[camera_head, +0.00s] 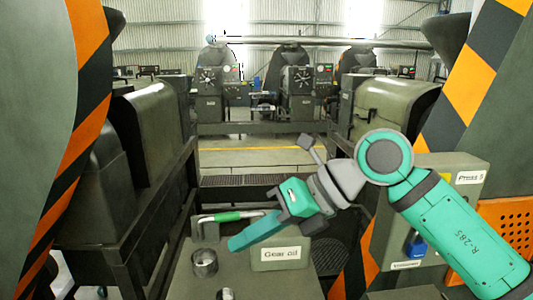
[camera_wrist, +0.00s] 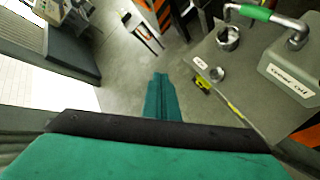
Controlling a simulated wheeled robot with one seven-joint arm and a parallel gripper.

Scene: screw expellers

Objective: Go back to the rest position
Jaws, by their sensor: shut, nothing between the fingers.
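My gripper (camera_head: 254,231) is in the middle of the head view, on my green and grey arm that reaches in from the right. Its teal fingers are together and hold nothing. The fingers also show in the wrist view (camera_wrist: 161,98), over bare floor to the left of the grey table (camera_wrist: 236,85). No object is in contact with the fingers as far as I can see.
A green-handled bar (camera_head: 228,216) and a metal cup (camera_head: 204,263) are near the gear oil box. A grey "Press 5" cabinet (camera_head: 460,205) stands at the right, near my arm. Dark press machines (camera_head: 150,120) flank the aisle. Striped orange and black panels frame both sides.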

